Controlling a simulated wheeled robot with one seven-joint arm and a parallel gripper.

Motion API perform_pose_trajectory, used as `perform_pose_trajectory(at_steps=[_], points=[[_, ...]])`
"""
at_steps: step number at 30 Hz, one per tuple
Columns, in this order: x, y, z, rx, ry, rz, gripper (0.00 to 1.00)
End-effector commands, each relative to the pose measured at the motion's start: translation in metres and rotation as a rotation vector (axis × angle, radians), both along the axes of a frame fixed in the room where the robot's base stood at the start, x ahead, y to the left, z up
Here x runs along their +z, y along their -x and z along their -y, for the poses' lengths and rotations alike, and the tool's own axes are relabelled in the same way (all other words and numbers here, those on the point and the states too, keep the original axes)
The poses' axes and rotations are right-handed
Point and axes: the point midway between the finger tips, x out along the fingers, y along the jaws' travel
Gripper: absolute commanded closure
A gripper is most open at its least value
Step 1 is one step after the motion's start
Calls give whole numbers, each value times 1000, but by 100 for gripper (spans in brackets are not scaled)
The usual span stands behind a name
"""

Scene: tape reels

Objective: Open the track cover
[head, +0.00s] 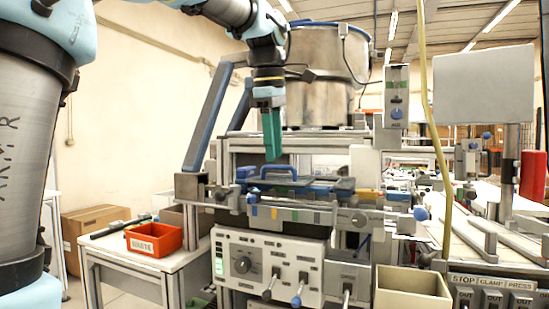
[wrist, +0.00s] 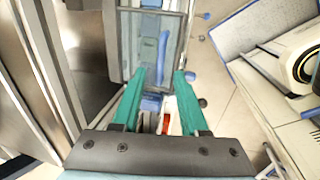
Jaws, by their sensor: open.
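The track cover (head: 297,184) is a flat, dark, see-through panel with a blue arched handle (head: 279,168), lying on the machine's track in the middle of the head view. It looks closed. In the wrist view the clear panel (wrist: 145,40) shows beyond my fingers, with the blue handle (wrist: 163,55) running lengthwise on it. My gripper (head: 272,158) points down with teal fingers just above the handle, near its left part. In the wrist view my gripper (wrist: 169,74) is open, with the handle's near end in line with the gap. Contact with the handle cannot be told.
A large metal bowl (head: 318,75) stands behind the track. A blue-grey slanted bar (head: 207,118) rises at the left. A control panel with levers (head: 265,268) is below. A grey upright box (head: 396,105) stands to the right.

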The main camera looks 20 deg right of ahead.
Motion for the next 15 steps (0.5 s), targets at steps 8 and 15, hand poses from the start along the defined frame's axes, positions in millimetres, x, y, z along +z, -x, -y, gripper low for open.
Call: perform_pose_trajectory(at_steps=[8,15], points=[[-20,-3,3,-1,0,0,57],[-20,-3,3,-1,0,0,57]])
